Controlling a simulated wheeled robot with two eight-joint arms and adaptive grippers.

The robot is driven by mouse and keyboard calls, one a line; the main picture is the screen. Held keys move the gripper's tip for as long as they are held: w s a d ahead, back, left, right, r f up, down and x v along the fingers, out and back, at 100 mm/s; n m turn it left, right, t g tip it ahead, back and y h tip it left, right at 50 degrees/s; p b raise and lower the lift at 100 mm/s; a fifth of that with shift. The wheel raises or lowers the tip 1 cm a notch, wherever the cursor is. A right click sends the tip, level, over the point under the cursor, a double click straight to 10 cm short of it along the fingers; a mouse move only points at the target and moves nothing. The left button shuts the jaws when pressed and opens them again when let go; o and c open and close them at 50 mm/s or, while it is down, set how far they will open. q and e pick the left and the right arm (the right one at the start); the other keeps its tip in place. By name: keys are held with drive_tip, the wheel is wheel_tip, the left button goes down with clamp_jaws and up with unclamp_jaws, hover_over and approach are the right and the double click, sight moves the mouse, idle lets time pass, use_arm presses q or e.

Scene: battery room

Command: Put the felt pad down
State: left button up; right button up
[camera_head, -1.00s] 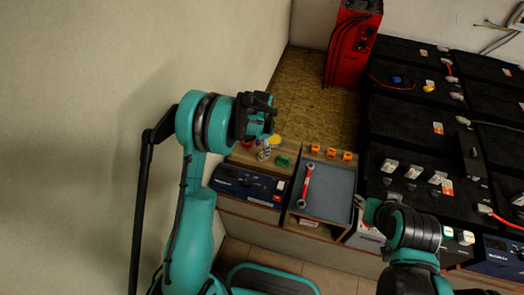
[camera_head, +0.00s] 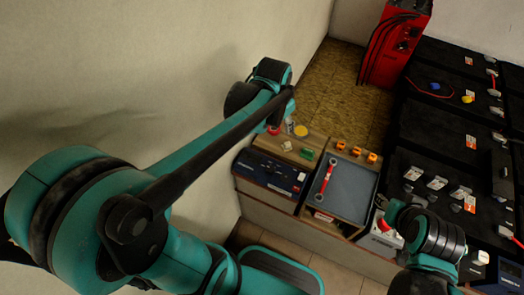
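I cannot pick out the felt pad with certainty. A small pale piece (camera_head: 287,146) lies on the wooden ledge, left of a green block (camera_head: 307,155); its material is too small to tell. A grey-floored tray (camera_head: 352,190) stands to the right, with a red wrench (camera_head: 325,178) along its left side. My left arm reaches over the left side to above the back of the ledge; its wrist shows, but its fingers are hidden behind the arm. My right gripper (camera_head: 382,203) is at the tray's right edge; its fingers are small and dark, and their opening is unclear.
Orange blocks (camera_head: 356,151) sit behind the tray. A yellow disc (camera_head: 301,131) and a white cylinder (camera_head: 290,126) stand at the ledge's back. A blue-black case (camera_head: 270,174) is in front. Black batteries (camera_head: 440,130) fill the right; a red charger (camera_head: 393,45) stands behind.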

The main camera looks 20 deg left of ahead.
use_arm(q)
drive_tip(key=s+r+n+t, duration=0.1)
drive_tip(key=s+n+t, duration=0.2)
drive_tip(key=s, duration=1.1)
drive_tip(key=shift+r+n+t, duration=0.2)
drive_tip(key=shift+n+t, duration=0.1)
drive_tip(key=shift+n, duration=0.5)
drive_tip(key=shift+o, duration=0.4)
drive_tip(key=shift+w, duration=0.15)
